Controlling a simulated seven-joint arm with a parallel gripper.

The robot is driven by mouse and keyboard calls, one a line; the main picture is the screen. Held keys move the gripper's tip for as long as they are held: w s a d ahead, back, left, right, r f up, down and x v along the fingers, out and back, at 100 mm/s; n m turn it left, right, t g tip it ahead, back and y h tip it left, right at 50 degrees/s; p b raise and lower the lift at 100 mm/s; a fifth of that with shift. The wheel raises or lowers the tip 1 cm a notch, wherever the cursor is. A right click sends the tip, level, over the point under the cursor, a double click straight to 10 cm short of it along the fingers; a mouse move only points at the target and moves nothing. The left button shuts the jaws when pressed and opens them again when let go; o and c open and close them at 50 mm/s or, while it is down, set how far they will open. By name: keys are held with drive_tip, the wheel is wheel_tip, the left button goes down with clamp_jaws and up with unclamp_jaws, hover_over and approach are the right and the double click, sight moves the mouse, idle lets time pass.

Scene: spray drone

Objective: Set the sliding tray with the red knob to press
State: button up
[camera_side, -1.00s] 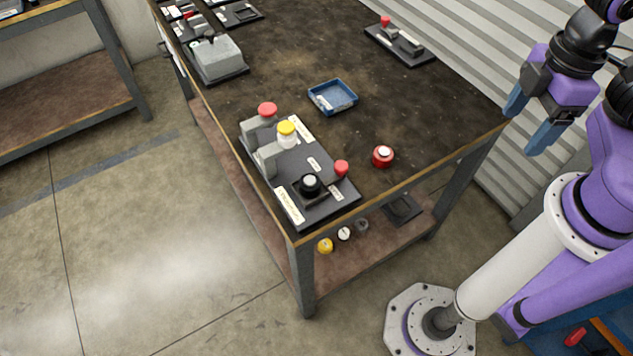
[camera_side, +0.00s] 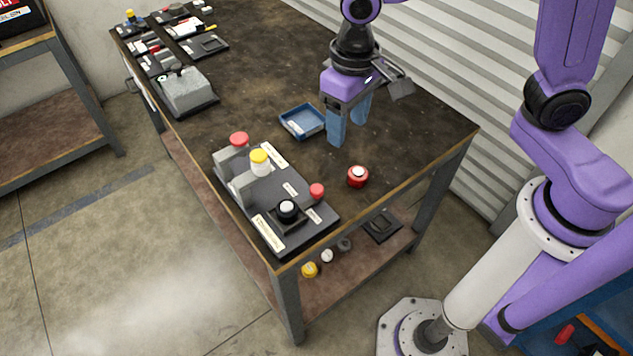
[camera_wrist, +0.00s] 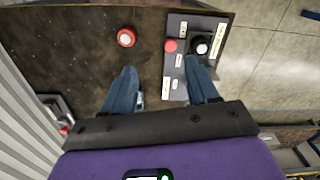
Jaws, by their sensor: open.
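A dark panel (camera_side: 254,200) lies at the table's near corner. A small red knob (camera_side: 317,191) stands at its right side, beside a dark tray-like holder (camera_side: 291,218) with a black, white-topped piece (camera_side: 287,208) on it. I cannot read the labels, so the tray's setting is unclear. The red knob (camera_wrist: 170,46) and white-topped piece (camera_wrist: 202,46) also show in the wrist view. My gripper (camera_side: 349,130) is open and empty above the table, behind and right of the panel. In the wrist view my gripper (camera_wrist: 160,66) has the panel's edge between its fingers.
Grey blocks, a larger red knob (camera_side: 239,138) and a yellow-capped piece (camera_side: 260,160) stand on the panel's far end. A red button with white top (camera_side: 357,176) stands on the table near my gripper. A blue tray (camera_side: 302,121) lies behind. A grey block (camera_side: 188,91) stands farther left.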

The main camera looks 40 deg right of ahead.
sight(317, 189)
drive_tip(key=w+a+f+m, duration=0.3)
drive_tip(key=w, duration=0.2)
drive_tip(key=f, duration=1.6)
drive_tip(key=shift+s+f, duration=0.2)
drive_tip(key=shift+s, duration=0.1)
clamp_jaws()
